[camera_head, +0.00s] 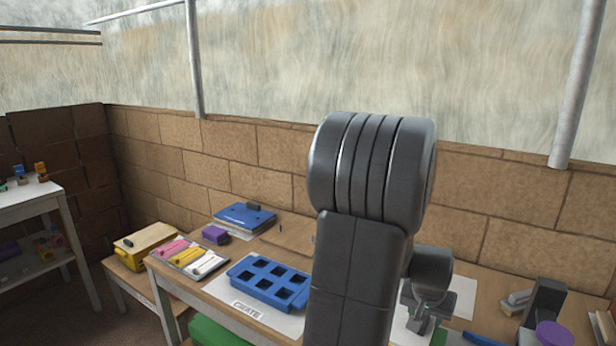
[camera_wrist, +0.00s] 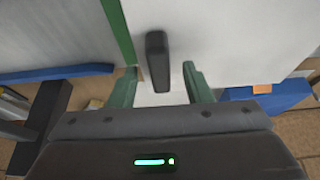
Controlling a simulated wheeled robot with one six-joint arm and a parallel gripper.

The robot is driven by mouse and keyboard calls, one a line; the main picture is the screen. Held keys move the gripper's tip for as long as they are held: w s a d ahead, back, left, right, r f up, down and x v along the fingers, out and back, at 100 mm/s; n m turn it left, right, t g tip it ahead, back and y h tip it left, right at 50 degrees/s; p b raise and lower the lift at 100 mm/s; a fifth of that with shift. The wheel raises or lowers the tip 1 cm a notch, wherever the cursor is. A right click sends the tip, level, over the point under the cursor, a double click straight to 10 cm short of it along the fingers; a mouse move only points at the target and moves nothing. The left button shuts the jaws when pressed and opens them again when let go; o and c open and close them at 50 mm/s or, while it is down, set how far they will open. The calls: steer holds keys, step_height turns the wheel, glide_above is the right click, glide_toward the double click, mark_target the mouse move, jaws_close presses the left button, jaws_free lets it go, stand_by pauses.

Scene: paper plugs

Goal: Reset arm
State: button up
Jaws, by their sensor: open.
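My arm stands raised across the middle of the head view, with its upper end bent over. My gripper (camera_wrist: 160,72) hangs to the right of the arm in the head view, partly hidden there. In the wrist view its two green fingers are spread apart and open. A dark upright block (camera_wrist: 157,55) shows in the gap between and beyond the fingertips, against a white surface. I cannot tell how far it is from the fingers, but neither finger touches it in the picture.
A blue crate with square holes (camera_head: 245,283) sits on the workbench. Left of it lies a tray (camera_head: 208,266) with pink, yellow and white pieces. A purple box (camera_head: 215,235) and blue folder (camera_head: 243,216) are behind. A purple round thing (camera_head: 554,334) is at right.

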steer(key=shift+s, duration=0.1)
stand_by(0.3)
steer(key=v, duration=1.4)
steer(key=x, duration=1.4)
step_height(320, 180, up, 10)
steer(key=p, duration=0.8)
steer(key=shift+p, duration=0.4)
steer(key=shift+f, duration=0.1)
